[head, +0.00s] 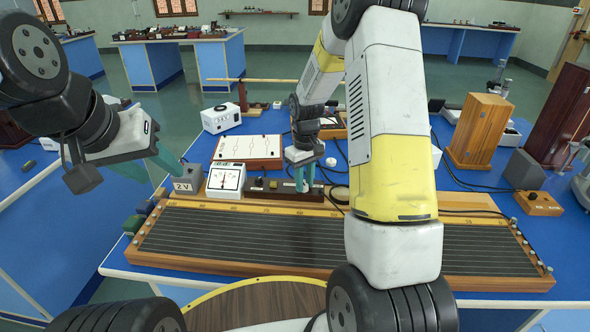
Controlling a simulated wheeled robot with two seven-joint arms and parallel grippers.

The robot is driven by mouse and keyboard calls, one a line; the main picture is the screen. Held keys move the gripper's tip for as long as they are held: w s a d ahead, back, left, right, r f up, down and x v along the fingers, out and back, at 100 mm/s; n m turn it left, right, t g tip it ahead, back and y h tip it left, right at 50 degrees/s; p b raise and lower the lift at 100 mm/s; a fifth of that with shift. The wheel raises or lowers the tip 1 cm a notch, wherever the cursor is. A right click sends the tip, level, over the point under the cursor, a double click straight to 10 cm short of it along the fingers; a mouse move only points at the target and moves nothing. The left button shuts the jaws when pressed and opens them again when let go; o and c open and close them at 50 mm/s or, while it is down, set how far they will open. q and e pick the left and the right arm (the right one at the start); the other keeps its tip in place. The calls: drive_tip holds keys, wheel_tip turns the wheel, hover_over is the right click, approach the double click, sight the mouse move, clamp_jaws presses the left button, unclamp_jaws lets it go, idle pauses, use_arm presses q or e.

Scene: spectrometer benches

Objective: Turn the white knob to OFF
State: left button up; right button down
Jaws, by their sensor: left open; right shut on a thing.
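My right gripper (304,180) reaches down from above onto a long dark control box (284,192) on a wooden base. Its teal fingers are shut at the right part of that box, on what appears to be the white knob. The fingers hide the knob, so its pointing direction cannot be read. My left gripper (164,180) is open and empty, in the air at the left, close to the grey 2V block (188,180).
A white-faced meter (226,178) stands left of the control box. A long wooden board with dark strips (250,236) lies in front. Behind are a paper board (249,150) and a white device (221,118). A wooden cabinet (480,130) stands at right. Black cables cross the blue bench.

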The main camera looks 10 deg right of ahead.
drive_tip(key=m, duration=0.5)
drive_tip(key=shift+m, duration=0.3)
idle(0.4)
drive_tip(key=c, duration=1.2)
unclamp_jaws()
drive_tip(key=shift+o, duration=0.2)
drive_tip(key=shift+r, duration=0.1)
wheel_tip(320, 180, up, 8)
drive_tip(key=shift+f, duration=0.2)
